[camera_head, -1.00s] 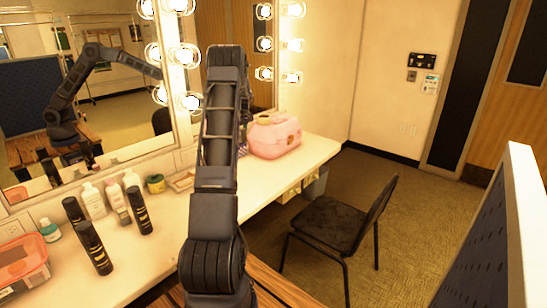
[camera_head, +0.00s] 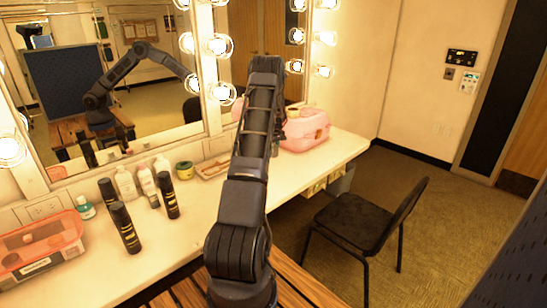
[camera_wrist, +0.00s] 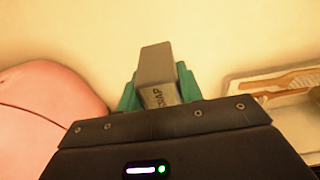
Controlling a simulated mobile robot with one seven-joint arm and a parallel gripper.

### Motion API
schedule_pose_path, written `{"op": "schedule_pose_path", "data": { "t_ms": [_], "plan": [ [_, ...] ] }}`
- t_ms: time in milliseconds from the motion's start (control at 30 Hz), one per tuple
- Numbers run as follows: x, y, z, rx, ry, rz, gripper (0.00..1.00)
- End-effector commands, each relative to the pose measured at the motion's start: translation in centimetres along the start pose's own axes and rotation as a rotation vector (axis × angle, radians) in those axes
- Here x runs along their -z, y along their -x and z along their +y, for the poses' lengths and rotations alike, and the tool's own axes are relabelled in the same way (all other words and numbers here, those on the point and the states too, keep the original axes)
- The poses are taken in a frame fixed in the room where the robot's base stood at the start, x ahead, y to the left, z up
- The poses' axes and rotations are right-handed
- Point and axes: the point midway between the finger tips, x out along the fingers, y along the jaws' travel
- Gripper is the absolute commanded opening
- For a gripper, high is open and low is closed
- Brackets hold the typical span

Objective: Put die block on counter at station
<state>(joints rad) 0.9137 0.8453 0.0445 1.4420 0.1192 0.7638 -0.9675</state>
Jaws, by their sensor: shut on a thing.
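A grey block (camera_wrist: 158,75) with dark lettering, which I take as the die block, is in the wrist view. My gripper (camera_wrist: 157,88) is shut on it with green fingers at its two sides. The pale counter (camera_wrist: 225,35) fills the background behind the block. I cannot tell whether the block touches the counter. In the head view the long counter (camera_head: 312,167) runs under the mirrors.
A pink case (camera_head: 306,130) stands on the counter right of my arm. A tray with brushes (camera_head: 213,167), several bottles (camera_head: 125,228) and a clear pink-lidded box (camera_head: 40,245) stand to the left. A black chair (camera_head: 360,222) is in front. Lit bulbs edge the mirror (camera_head: 150,80).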

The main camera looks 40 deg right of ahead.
Motion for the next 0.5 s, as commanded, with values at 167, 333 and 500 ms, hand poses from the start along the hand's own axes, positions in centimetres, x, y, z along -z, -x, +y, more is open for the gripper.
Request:
{"op": "schedule_pose_path", "data": {
  "t_ms": [167, 333, 500],
  "plan": [
    [-0.1, -0.8, 0.0, -0.001, 0.000, 0.001, 0.07],
    [-0.4, -2.8, 0.0, 0.001, 0.000, -0.001, 0.07],
    [-0.7, -4.6, 0.0, -0.001, 0.001, 0.000, 0.07]
  ]
}}
